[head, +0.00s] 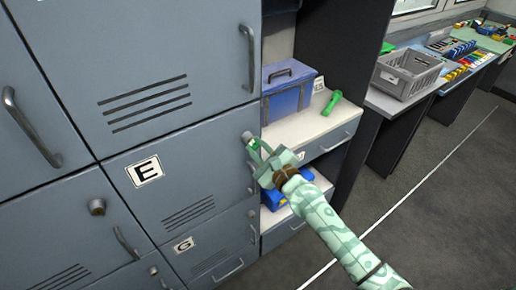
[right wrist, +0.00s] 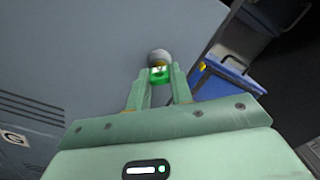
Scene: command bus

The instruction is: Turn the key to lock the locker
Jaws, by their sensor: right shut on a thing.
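My right gripper (head: 259,151) is at the right edge of the grey locker door marked E (head: 165,185). In the right wrist view its two fingers (right wrist: 160,90) are shut on a green key (right wrist: 159,72). The key sits at a round grey lock cylinder (right wrist: 159,56) on the locker front; the lock also shows in the head view (head: 247,137). The key's shaft is mostly hidden, so its turn angle is hard to tell. My left gripper is out of view.
A blue box (head: 287,91) and a green flashlight-like object (head: 332,103) stand on the open shelf right of the lockers. A grey crate (head: 408,73) stands on a counter further right. Metal locker handles (head: 248,58) stick out nearby. The floor at right is clear.

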